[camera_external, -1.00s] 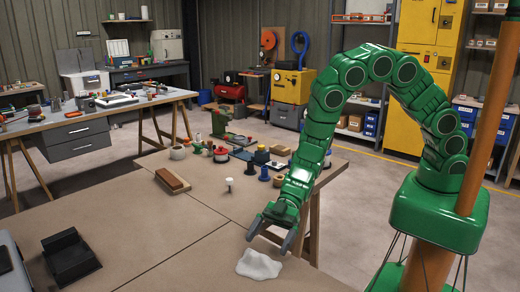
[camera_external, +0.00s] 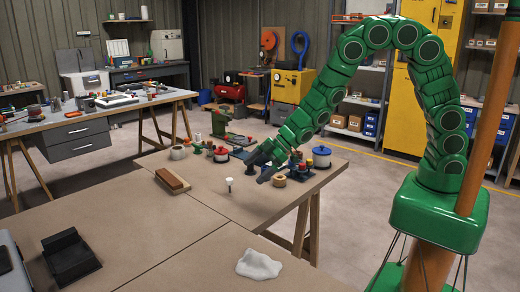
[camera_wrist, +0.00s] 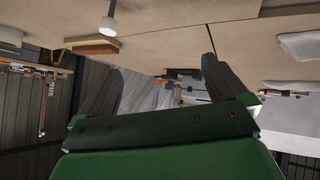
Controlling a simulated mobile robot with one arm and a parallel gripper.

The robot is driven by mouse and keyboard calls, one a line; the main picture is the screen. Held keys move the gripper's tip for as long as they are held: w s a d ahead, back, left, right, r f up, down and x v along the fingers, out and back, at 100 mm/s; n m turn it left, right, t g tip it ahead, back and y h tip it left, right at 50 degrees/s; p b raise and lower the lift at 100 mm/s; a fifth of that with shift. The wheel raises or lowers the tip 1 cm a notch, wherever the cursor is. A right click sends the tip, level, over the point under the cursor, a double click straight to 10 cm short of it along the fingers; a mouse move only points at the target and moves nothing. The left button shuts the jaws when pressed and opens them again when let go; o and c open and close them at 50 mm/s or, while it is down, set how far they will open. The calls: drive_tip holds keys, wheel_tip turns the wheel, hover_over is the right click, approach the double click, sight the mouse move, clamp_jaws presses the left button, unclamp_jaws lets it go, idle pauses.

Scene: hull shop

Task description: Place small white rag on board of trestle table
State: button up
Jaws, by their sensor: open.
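The small white rag (camera_external: 259,264) lies crumpled on the bare brown board of the trestle table (camera_external: 190,262), near its front edge in the external view. The rag also shows at the upper right edge of the wrist view (camera_wrist: 300,45). My gripper (camera_external: 257,171) is open and empty. It is above the far part of the table, beyond the rag and well apart from it. Its two dark fingers (camera_wrist: 160,78) stand apart in the wrist view with nothing between them.
A white-topped peg (camera_external: 229,184) and a brown block on a wooden base (camera_external: 173,181) stand near my gripper. A blue pot with a red knob (camera_external: 321,156) and several small items crowd the far end. The board's middle is clear.

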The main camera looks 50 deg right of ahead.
drive_tip(key=d+r+m+t+h, duration=0.1)
drive_tip(key=d+r+m+h, duration=0.35)
drive_tip(key=d, duration=0.85)
drive_tip(key=d+r+m+h, duration=0.3)
drive_tip(key=d+r, duration=0.2)
drive_tip(key=d, duration=0.9)
drive_tip(key=s+d+r+m+g+h, duration=0.1)
drive_tip(key=s+d+r+m+g, duration=0.15)
drive_tip(key=s+d, duration=0.55)
drive_tip(key=s+d+r+m+g+h, duration=0.1)
drive_tip(key=s+d+r+m+g, duration=0.15)
drive_tip(key=s+d, duration=0.5)
drive_tip(key=s+r+m+g+y, duration=0.1)
drive_tip(key=s, duration=0.8)
drive_tip(key=s+a+r+m+g, duration=0.1)
drive_tip(key=s+r+g, duration=0.1)
drive_tip(key=s, duration=0.8)
drive_tip(key=shift+s+a+y, duration=0.15)
drive_tip(key=shift+a+y, duration=0.1)
drive_tip(key=shift+y, duration=0.1)
drive_tip(key=shift+m, duration=0.25)
